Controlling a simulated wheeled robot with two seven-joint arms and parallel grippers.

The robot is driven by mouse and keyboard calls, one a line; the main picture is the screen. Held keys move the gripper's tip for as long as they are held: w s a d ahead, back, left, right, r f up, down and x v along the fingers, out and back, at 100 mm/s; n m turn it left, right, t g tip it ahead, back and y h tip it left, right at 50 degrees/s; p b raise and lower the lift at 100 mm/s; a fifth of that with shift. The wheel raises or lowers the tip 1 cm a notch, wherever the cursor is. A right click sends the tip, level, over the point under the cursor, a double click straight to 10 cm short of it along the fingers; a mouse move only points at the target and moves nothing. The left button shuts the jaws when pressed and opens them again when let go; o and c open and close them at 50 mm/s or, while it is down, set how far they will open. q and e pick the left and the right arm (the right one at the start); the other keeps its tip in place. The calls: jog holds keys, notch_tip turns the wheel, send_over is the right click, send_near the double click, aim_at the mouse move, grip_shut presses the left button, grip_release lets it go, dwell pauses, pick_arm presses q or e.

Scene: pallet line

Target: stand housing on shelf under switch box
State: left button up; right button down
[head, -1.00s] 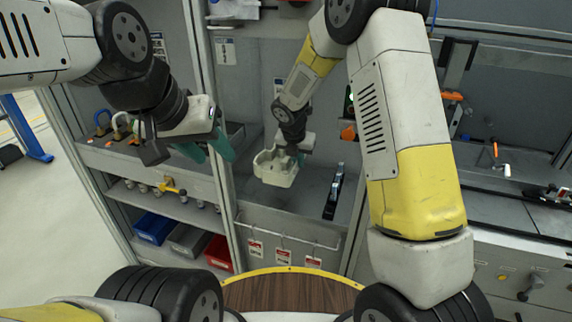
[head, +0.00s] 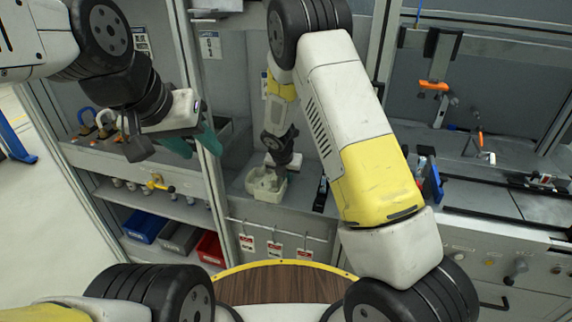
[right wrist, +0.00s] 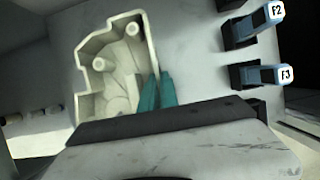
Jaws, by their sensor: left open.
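The housing (head: 266,186), a pale cream open casting, is low in the middle bay in the head view. In the right wrist view the housing (right wrist: 112,65) shows its hollow side with round posts inside. My right gripper (right wrist: 157,92) has its teal fingers close together on the housing's wall. In the head view my right gripper (head: 288,163) is at the housing's upper right. The housing is over the grey shelf (head: 298,198); I cannot tell whether it touches. The switch box is not visible; my right arm covers that area. My left gripper (head: 194,147) is open and empty, at the left bay.
Blue-handled switches (right wrist: 262,75) on black bases stand right of the housing in the right wrist view. A bay post (head: 203,120) separates my left gripper from the housing. Red tags (head: 275,248) hang below the shelf. Blue (head: 145,225) and red (head: 211,248) bins sit lower left.

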jog(key=c, duration=1.6)
grip_release()
jog(key=v, duration=1.2)
jog(key=shift+r, duration=0.1)
